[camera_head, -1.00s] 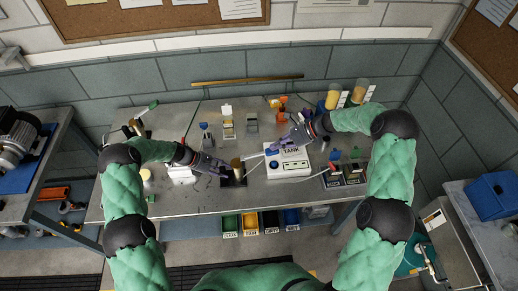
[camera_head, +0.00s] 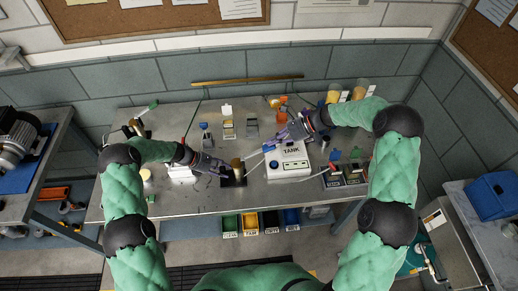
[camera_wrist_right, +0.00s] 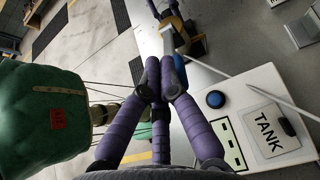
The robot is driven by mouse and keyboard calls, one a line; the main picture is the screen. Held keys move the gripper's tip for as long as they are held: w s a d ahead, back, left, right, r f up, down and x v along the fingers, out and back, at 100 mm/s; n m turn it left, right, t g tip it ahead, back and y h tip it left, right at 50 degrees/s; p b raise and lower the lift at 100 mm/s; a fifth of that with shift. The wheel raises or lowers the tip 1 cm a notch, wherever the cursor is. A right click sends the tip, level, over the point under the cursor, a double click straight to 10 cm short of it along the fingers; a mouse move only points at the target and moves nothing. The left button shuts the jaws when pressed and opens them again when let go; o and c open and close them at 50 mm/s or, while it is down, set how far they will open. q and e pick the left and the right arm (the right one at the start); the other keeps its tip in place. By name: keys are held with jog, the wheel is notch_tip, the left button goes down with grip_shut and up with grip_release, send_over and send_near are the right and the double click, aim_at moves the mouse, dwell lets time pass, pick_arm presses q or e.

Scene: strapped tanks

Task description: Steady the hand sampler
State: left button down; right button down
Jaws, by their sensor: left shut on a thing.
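A small upright thing with a tan top (camera_head: 236,163), which I take to be the hand sampler, stands over a dark square base (camera_head: 234,182) left of the tank box. My left gripper (camera_head: 226,170) is shut on it from the left. Its lower part is hidden by the fingers. My right gripper (camera_head: 280,138) is above the back left of the white tank box (camera_head: 290,170). In the right wrist view, its purple fingers (camera_wrist_right: 164,76) converge near a grey bar; whether they touch it is unclear.
The white box labelled TANK has a blue button (camera_wrist_right: 215,99) and a pale tube beside it. Several small items stand at the back, with two amber jars (camera_head: 333,97) at the back right. Dark label stands (camera_head: 345,175) are right of the box.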

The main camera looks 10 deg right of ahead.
jog(key=shift+a+r, duration=0.1)
jog(key=shift+r, duration=0.05)
jog(key=shift+a+r, duration=0.2)
jog(key=shift+r, duration=0.2)
jog(key=v, duration=0.7)
dwell(0.5)
dwell(0.4)
jog(key=shift+d+f+x, duration=0.1)
jog(key=shift+f+x, duration=0.05)
jog(key=shift+x, duration=1.05)
jog(key=shift+d+f+x, duration=0.1)
jog(key=shift+f+x, duration=0.1)
jog(key=shift+x, duration=1)
jog(key=shift+d+f+x, duration=0.1)
jog(key=shift+f+x, duration=0.05)
jog(key=shift+x, duration=1.05)
